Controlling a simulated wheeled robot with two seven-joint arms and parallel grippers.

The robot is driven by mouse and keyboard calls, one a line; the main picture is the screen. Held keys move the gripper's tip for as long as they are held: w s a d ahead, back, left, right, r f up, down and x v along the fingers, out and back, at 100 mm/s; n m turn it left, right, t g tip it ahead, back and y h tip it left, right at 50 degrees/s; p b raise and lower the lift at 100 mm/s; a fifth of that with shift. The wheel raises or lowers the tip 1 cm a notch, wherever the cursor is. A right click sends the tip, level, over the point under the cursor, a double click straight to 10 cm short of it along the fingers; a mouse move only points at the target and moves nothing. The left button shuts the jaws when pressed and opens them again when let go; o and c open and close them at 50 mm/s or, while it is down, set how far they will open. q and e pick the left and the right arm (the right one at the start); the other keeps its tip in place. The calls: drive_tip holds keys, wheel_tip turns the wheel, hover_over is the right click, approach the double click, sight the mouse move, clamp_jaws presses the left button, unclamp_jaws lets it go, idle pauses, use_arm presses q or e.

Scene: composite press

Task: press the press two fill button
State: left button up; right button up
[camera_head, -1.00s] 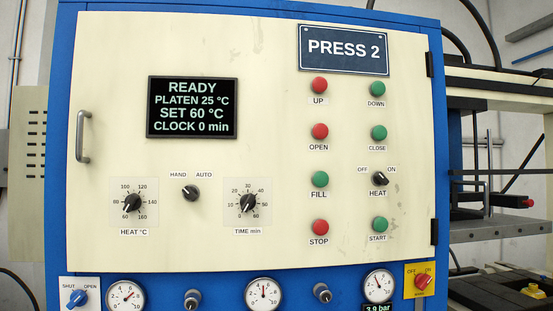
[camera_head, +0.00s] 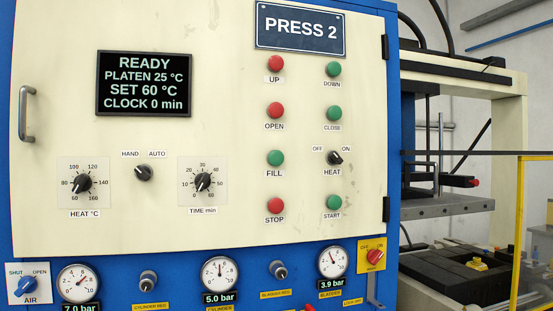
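The control panel labelled PRESS 2 (camera_head: 301,28) fills most of the head view. The green FILL button (camera_head: 275,158) sits in the left button column, below the red OPEN button (camera_head: 275,111) and above the red STOP button (camera_head: 275,206). The display (camera_head: 145,84) reads READY, PLATEN 25 °C, SET 60 °C, CLOCK 0 min. Neither of my grippers shows in this view, and nothing covers the FILL button.
Right of FILL is the HEAT switch (camera_head: 335,158), with the green START button (camera_head: 334,203) below it. Gauges and knobs line the blue lower band. A door handle (camera_head: 27,114) sticks out at the left. The press (camera_head: 450,206) stands at the right.

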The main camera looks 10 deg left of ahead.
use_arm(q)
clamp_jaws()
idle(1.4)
